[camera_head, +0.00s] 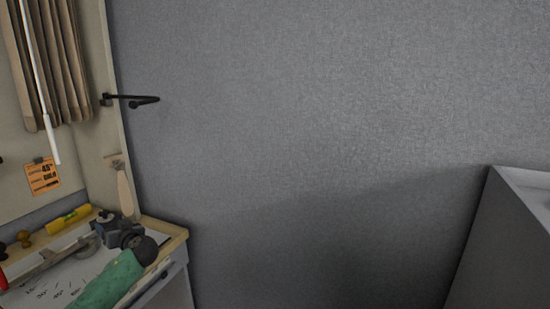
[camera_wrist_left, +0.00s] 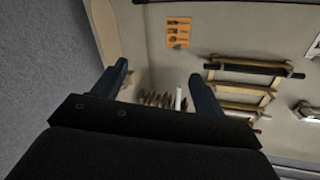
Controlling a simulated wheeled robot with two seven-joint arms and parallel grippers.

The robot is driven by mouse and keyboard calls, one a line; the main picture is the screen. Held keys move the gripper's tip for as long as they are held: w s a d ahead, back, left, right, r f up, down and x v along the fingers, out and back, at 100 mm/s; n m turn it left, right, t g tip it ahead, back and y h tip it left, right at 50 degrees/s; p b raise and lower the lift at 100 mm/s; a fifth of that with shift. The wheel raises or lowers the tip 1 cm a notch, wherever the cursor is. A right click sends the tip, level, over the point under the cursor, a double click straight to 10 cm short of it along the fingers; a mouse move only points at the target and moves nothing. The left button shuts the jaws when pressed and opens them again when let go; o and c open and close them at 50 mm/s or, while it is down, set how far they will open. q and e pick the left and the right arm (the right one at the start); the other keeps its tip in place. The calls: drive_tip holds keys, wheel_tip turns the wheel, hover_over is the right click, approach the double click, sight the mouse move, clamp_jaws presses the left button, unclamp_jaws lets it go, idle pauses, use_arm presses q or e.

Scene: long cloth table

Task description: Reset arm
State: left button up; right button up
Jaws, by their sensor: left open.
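My left gripper (camera_wrist_left: 160,88) shows in the left wrist view with its two dark blue fingers spread apart. It is open, and nothing is between the fingertips. Beyond the fingers is a pale wall panel with hanging items. In the head view neither gripper can be made out clearly. My right gripper is not in view.
A workbench (camera_head: 178,233) stands at the lower left, holding a green object (camera_head: 108,284), a dark device (camera_head: 120,232) and a yellow level (camera_head: 68,219). An orange tag (camera_head: 42,177) hangs above. A grey box-like unit (camera_head: 500,240) stands at right. Plain grey wall fills the middle.

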use_arm(q)
drive_tip(key=s+d+f+m+h, duration=0.2)
drive_tip(key=d+m+h, duration=0.1)
drive_tip(key=d+m, duration=0.25)
drive_tip(key=s+d+f+m+h, duration=0.2)
drive_tip(key=d+m+h, duration=0.15)
drive_tip(key=d, duration=0.25)
drive_tip(key=s+d+f+m+g+h, duration=0.3)
drive_tip(key=s+d+f+h, duration=0.2)
drive_tip(key=s+d+f, duration=1)
drive_tip(key=s+d+f+n+g+h, duration=0.1)
drive_tip(key=s+d+f+g, duration=0.1)
drive_tip(key=s+f, duration=0.5)
drive_tip(key=s+d+f+g+h, duration=0.1)
drive_tip(key=s+d+f, duration=0.3)
drive_tip(key=s, duration=1.1)
drive_tip(key=s+d+f+n+g+h, duration=0.1)
drive_tip(key=s+d+f+g, duration=0.2)
drive_tip(key=s+f, duration=0.7)
drive_tip(key=shift+s+d+f+n+g, duration=0.15)
drive_tip(key=shift+s+f+n+g, duration=0.2)
drive_tip(key=shift+f, duration=0.25)
drive_tip(key=shift+h, duration=0.25)
drive_tip(key=shift+c, duration=0.4)
